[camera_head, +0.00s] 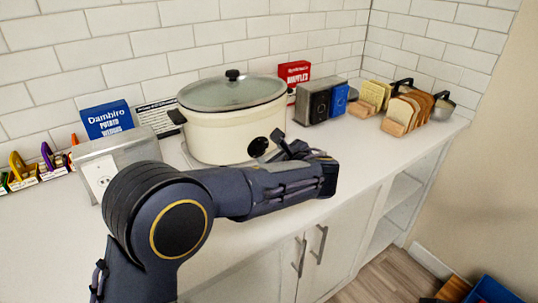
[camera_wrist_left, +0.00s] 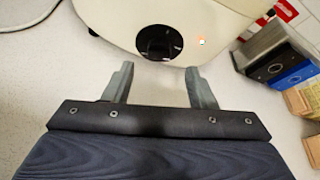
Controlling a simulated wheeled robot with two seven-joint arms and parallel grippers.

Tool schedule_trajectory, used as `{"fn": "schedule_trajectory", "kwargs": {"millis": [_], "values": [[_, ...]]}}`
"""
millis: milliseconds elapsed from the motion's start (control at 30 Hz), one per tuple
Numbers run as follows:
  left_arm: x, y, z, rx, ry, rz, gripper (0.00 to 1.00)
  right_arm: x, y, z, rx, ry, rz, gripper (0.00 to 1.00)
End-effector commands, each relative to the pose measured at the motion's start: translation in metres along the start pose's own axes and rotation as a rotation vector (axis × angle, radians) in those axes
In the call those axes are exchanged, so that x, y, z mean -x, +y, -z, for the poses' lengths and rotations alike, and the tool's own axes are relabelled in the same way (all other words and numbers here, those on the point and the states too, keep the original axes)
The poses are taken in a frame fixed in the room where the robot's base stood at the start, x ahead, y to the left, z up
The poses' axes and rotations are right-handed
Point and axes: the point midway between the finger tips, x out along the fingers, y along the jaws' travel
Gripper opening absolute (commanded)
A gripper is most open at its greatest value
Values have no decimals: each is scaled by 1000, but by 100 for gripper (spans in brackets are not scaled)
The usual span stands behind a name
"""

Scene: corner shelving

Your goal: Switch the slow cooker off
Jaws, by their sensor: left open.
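The slow cooker (camera_head: 215,125) is a cream oval pot with a glass lid, standing on the counter against the tiled wall. Its round black dial (camera_head: 258,147) is on the front and shows in the left wrist view (camera_wrist_left: 160,42). A small indicator light (camera_wrist_left: 201,40) sits just right of the dial. My left gripper (camera_head: 284,143) is in front of the cooker. In the left wrist view its two open fingers (camera_wrist_left: 160,72) point at the dial, one to each side, with nothing between them. They look short of the dial. My right gripper is not in view.
The counter's front strip is clear.

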Motion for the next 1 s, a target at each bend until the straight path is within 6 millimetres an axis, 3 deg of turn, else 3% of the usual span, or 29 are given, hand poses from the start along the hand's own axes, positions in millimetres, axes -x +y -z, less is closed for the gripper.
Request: {"fn": "schedule_trajectory", "kwargs": {"millis": [100, 300, 667, 1000], "values": [[-22, 1, 0, 1, 1, -5, 51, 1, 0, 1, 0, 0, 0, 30], [-47, 1, 1, 2, 3, -3, 51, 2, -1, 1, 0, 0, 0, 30], [-55, 1, 1, 2, 3, -2, 51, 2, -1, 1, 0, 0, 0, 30], [-54, 1, 1, 2, 3, -2, 9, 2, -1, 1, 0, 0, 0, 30]]}}
